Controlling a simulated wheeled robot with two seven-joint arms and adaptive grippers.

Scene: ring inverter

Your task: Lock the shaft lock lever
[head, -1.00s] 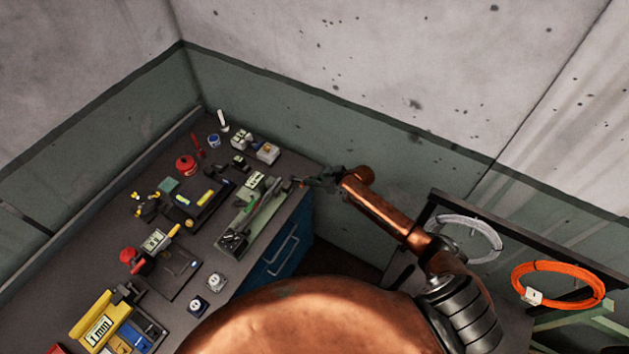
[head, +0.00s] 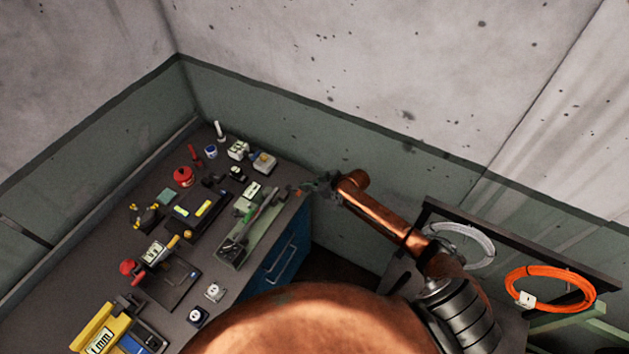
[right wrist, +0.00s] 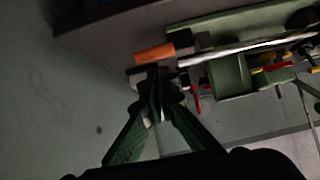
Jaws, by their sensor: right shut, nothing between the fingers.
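A green bench device (head: 232,252) with a long metal shaft lies along the bench's right edge. It also shows in the right wrist view (right wrist: 230,77), with the shaft (right wrist: 225,53) running to the right. A small orange piece (right wrist: 155,53) sits at its near end; I cannot tell whether this is the lock lever. A thin red piece (right wrist: 196,98) hangs below the shaft. My left gripper is out of view.
The bench (head: 98,265) holds a red can (head: 183,177), black boxes and several small parts left of the device. A blue drawer front (head: 283,257) is below its right edge. White (head: 467,243) and orange (head: 550,289) cable coils hang at right.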

